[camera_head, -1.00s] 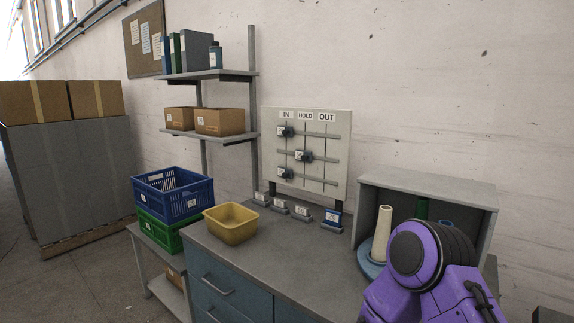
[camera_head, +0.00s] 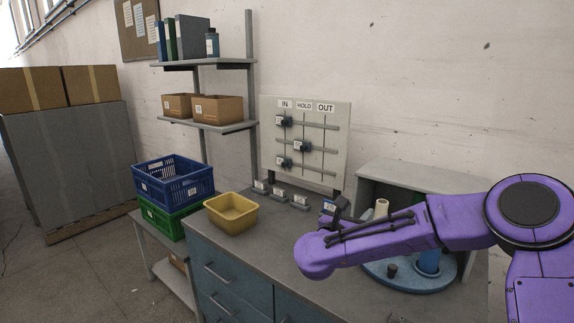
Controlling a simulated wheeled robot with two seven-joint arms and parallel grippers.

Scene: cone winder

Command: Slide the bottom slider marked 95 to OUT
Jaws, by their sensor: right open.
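The upright pale board (camera_head: 327,115) carries three rails under the headings IN, HOLD and OUT. The bottom slider (camera_head: 283,162) is a dark block with a pale tag on the lowest rail, under IN; its number is too small to read. The top slider (camera_head: 284,121) is under IN and the middle slider (camera_head: 301,147) is under HOLD. My right arm reaches in from the right. Its open gripper (camera_head: 342,205) shows as a small dark shape in front of the board's lower right, apart from the bottom slider and partly hidden by the arm. My left gripper is out of view.
A yellow bin (camera_head: 231,212) sits at the bench's left. An open grey box (camera_head: 405,172) and a blue round base (camera_head: 415,280) stand at right, partly behind my arm. The bench's middle is clear.

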